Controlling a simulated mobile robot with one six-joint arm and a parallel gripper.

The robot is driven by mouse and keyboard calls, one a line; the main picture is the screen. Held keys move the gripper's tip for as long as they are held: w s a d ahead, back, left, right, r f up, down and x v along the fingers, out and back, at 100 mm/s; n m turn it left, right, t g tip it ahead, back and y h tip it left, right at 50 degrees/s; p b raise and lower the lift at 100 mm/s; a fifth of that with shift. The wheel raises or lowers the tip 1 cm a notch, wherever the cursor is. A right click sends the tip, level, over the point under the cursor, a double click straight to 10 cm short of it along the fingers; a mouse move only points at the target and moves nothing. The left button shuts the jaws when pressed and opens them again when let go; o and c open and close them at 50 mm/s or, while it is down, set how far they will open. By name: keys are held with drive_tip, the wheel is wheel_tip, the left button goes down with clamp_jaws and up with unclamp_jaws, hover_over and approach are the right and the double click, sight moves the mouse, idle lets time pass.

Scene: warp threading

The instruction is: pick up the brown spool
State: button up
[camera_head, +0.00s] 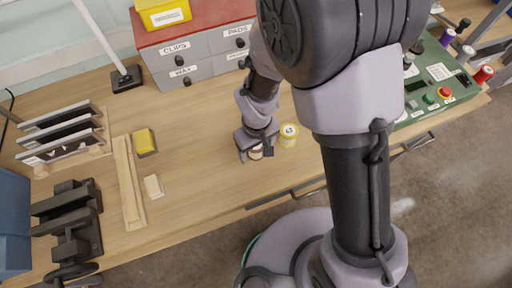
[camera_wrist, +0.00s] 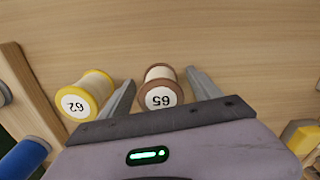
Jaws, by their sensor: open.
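The brown spool (camera_wrist: 158,78), with a white label reading 65, stands on the wooden table between the two fingers of my gripper (camera_wrist: 160,72) in the wrist view. The gripper is open, with a finger on each side of the spool. A small gap shows on both sides. In the head view, my gripper (camera_head: 254,150) is low over the table, and only a bit of the brown spool (camera_head: 256,154) shows beneath it. A yellow spool (camera_wrist: 97,86) labelled 62 stands just left of the left finger in the wrist view. In the head view this yellow spool (camera_head: 289,138) is right of the gripper.
A grey drawer unit (camera_head: 190,62) with a red top stands behind. A green control box (camera_head: 432,88) is at the right, with several coloured spools near it. A yellow block (camera_head: 145,141), wooden strips (camera_head: 127,180) and a dark vise (camera_head: 75,215) are at the left.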

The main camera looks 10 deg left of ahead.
drive_tip(key=shift+f, duration=0.15)
drive_tip(key=shift+c, duration=0.4)
drive_tip(key=c, duration=1.4)
drive_tip(key=shift+o, duration=0.2)
